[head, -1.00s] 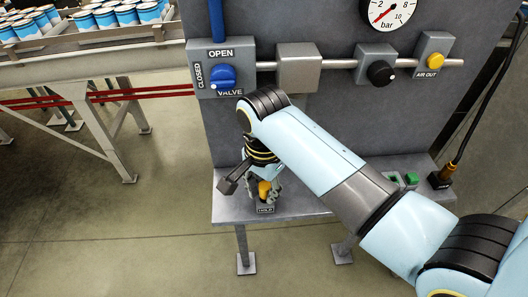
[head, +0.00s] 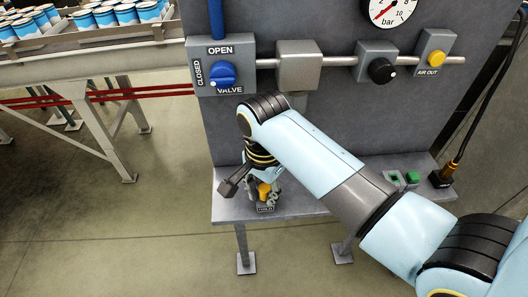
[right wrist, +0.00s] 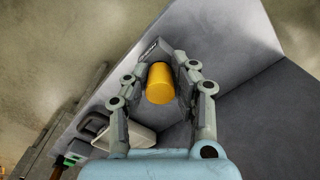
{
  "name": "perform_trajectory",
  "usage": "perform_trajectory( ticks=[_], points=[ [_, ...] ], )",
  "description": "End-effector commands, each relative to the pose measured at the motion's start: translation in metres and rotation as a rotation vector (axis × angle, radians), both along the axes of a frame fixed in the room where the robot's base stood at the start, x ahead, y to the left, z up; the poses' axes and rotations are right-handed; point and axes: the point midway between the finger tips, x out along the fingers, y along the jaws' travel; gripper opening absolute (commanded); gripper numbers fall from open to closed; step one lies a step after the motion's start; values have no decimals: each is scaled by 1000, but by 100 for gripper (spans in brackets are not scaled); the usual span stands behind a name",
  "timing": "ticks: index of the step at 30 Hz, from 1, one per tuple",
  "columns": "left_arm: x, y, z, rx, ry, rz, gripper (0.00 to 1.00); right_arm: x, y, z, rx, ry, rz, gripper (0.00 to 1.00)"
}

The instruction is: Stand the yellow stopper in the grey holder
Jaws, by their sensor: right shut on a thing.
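The yellow stopper (head: 264,190) is at the front of the grey shelf, in my right gripper (head: 268,194). In the right wrist view my right gripper (right wrist: 162,78) is shut on the stopper (right wrist: 160,84), with one finger on each side of it. The grey holder (head: 265,208) with a dark label is right below the stopper in the head view. Fingers and stopper hide much of the holder, so I cannot tell whether the stopper's lower end is inside it. My left gripper is not in view.
The grey shelf (head: 300,207) meets an upright panel (head: 350,110) behind it. The panel carries a blue valve knob (head: 222,74), a black knob (head: 381,71), a yellow button (head: 436,58) and a gauge. A green block (head: 413,177) and a cabled plug (head: 441,177) are at the shelf's right.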

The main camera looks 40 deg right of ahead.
Motion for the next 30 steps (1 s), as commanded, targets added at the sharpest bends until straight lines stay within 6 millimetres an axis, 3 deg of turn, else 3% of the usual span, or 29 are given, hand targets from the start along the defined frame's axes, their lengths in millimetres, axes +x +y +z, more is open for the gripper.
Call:
perform_trajectory(
  ticks=[7, 8, 14, 23, 26, 30],
  points=[
    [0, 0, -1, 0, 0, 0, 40, 0, 0, -2, 0, 0, 0, 0],
    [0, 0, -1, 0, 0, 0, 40, 0, 0, -2, 0, 0, 0, 26],
    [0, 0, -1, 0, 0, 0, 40, 0, 0, -2, 0, 0, 0, 51],
    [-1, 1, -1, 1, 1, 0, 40, 0, 0, 0, 0, -1, 0, 51],
    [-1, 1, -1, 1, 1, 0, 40, 1, 0, 10, 0, -3, 0, 51],
    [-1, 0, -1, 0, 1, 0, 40, 2, 0, 37, 0, -5, 0, 51]
  ],
)
